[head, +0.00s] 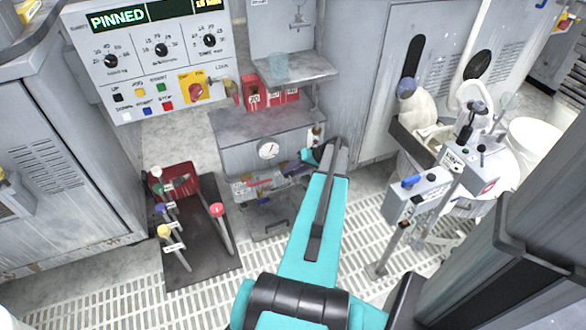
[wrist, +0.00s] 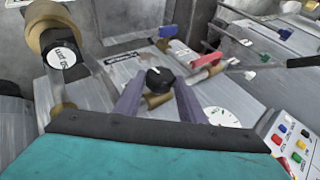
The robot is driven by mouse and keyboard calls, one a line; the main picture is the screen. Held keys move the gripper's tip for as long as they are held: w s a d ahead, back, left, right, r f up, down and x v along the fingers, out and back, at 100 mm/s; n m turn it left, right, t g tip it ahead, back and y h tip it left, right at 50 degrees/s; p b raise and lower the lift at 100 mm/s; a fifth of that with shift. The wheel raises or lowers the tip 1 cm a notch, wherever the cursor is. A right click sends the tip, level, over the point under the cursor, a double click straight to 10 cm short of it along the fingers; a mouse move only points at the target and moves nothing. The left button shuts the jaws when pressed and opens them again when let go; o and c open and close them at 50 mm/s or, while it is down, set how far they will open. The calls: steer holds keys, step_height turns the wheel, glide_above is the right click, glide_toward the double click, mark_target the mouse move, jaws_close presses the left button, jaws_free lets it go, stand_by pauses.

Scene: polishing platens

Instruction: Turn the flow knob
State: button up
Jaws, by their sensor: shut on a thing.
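A black round knob (wrist: 159,80) with a white pointer mark sits on the grey panel in the middle of the wrist view. I take it as the flow knob; no label naming it is readable. My gripper (wrist: 158,84) has its two purple fingers on either side of the knob, shut on it. A tan brass-coloured fitting shows just below the knob, between the fingers. In the head view my gripper (head: 295,169) is at the lower front of the grey gauge cabinet (head: 235,158), and the arm hides the knob there.
A white dial gauge (wrist: 220,117) is right of the fingers. Red and blue valve handles (wrist: 173,30) stand behind the knob. A brown roll-shaped fitting (wrist: 58,30) is at left. In the head view, a lever stand (head: 205,255) is left and a control post (head: 415,195) right.

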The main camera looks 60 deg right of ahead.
steer(key=shift+s+d+f+t+y, duration=0.2)
steer(key=shift+s+t+y, duration=0.1)
steer(key=shift+t+y, duration=0.15)
steer(key=shift+a, duration=0.1)
steer(key=o, duration=1)
steer(key=shift+o, duration=0.2)
steer(key=shift+w, duration=0.1)
steer(key=shift+r, duration=0.2)
steer(key=p+v, duration=0.2)
steer(key=v, duration=1.1)
steer(key=shift+s+d+p, duration=0.25)
steer(key=shift+s+p, duration=0.05)
steer(key=shift+p, duration=0.1)
steer(key=shift+r, duration=0.15)
